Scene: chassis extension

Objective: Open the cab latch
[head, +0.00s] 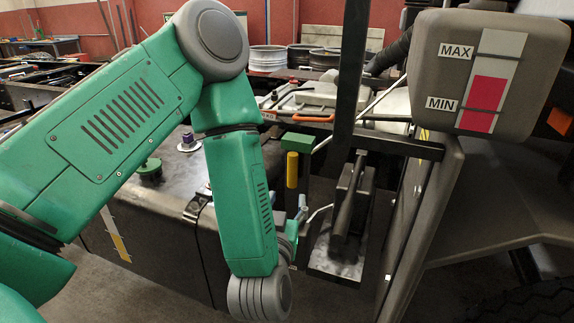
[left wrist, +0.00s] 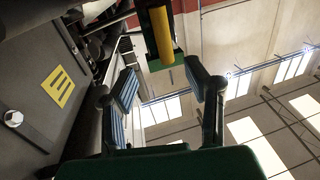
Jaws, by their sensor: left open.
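A yellow handle (head: 292,170) hangs below a green block (head: 300,142) beside a black upright post in the head view. I take it for the cab latch, but no label shows this. The yellow handle (left wrist: 161,34) and the green block (left wrist: 165,62) also show in the left wrist view, ahead of the fingers. My left gripper (left wrist: 160,87) is open and empty, its two blue-padded fingers apart on either side of the view's middle. In the head view my wrist partly hides the left gripper (head: 299,208), which is just below the handle. My right gripper is not in view.
A black lever-like part (head: 350,200) on a metal plate stands right of the handle. A level gauge (head: 487,80) marked MAX and MIN is at the upper right. A dark tank (head: 150,225) with caps lies behind my left arm. A black crossbar (head: 400,146) runs right of the post.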

